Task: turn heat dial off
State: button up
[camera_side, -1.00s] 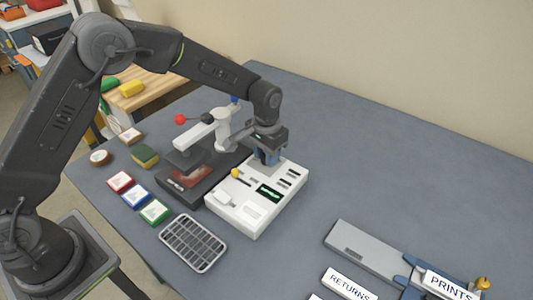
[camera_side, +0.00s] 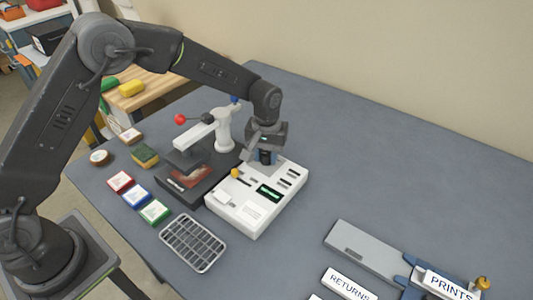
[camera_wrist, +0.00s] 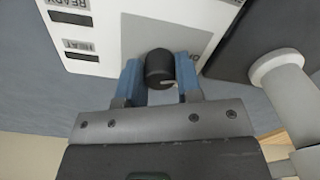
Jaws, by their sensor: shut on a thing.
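The heat dial (camera_wrist: 160,68) is a black round knob with a pale pointer mark, seen close in the wrist view. In the side view my gripper (camera_side: 264,157) is at the far end of the white control box (camera_side: 240,213), which has a yellow knob, slots and a green-lit display (camera_side: 270,193). The dial is mostly hidden there.
A dark press (camera_side: 172,190) with a white post and red-ball lever (camera_side: 180,119) stands left of the box. A wire rack (camera_side: 193,243), coloured pads (camera_side: 137,197) and a sponge (camera_side: 145,155) lie nearby. The table to the right is clear up to the grey slide (camera_side: 360,248).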

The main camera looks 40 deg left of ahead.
aim_at(267, 153)
dwell(0.3)
jog(key=o, duration=0.9)
jog(key=shift+o, duration=0.2)
notch_tip(267, 153, up, 14)
